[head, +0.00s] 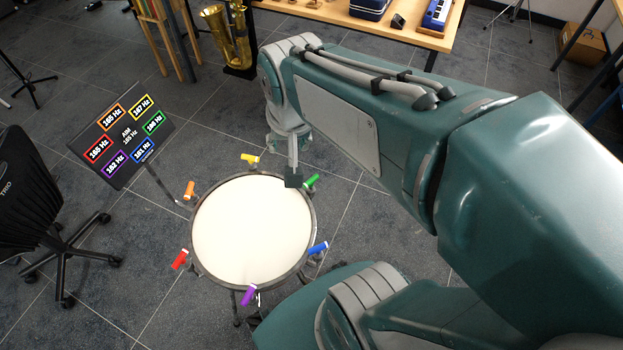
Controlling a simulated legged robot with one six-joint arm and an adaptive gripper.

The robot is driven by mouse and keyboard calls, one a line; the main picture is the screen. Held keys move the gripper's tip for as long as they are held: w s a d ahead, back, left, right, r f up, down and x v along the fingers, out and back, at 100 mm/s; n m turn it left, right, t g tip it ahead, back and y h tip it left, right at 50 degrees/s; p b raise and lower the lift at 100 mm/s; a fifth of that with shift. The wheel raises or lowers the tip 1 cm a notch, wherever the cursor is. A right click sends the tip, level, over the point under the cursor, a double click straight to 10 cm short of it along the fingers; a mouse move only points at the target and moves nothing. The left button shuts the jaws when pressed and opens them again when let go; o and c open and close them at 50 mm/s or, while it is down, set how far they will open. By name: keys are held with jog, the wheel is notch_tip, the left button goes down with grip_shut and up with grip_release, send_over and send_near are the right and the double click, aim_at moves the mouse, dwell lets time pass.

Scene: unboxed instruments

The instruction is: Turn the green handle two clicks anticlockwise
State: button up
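The green handle (312,181) sticks out from the upper right rim of a round drum with a white head (252,232). My gripper (292,180) points down at that rim, just left of the green handle in the picture. Its dark end overlaps the edge of the drum head. I cannot tell whether it touches the handle or hangs above it, and its fingers are too small to tell open from shut. A dark board (122,135) left of the drum shows coloured frequency labels. The green one seems to read 168 Hz, and the middle seems to read AIM 165 Hz.
Other handles on the rim are yellow (250,158), orange (189,189), red (180,260), purple (248,295) and blue (318,248). A black chair (28,195) stands at left.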

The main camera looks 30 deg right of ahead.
jog(key=w+d+f+m+g, duration=0.3)
jog(key=w+d+f+m, duration=0.1)
jog(key=w+f+m, duration=0.25)
jog(key=m+g, duration=0.2)
jog(key=m, duration=0.2)
send_near(312, 179)
jog(key=f, duration=0.3)
jog(key=s+f, duration=0.1)
jog(key=f, duration=0.6)
jog(key=shift+s+d+f, duration=0.2)
jog(key=shift+d+f, duration=0.05)
jog(key=shift+f, duration=0.15)
grip_shut()
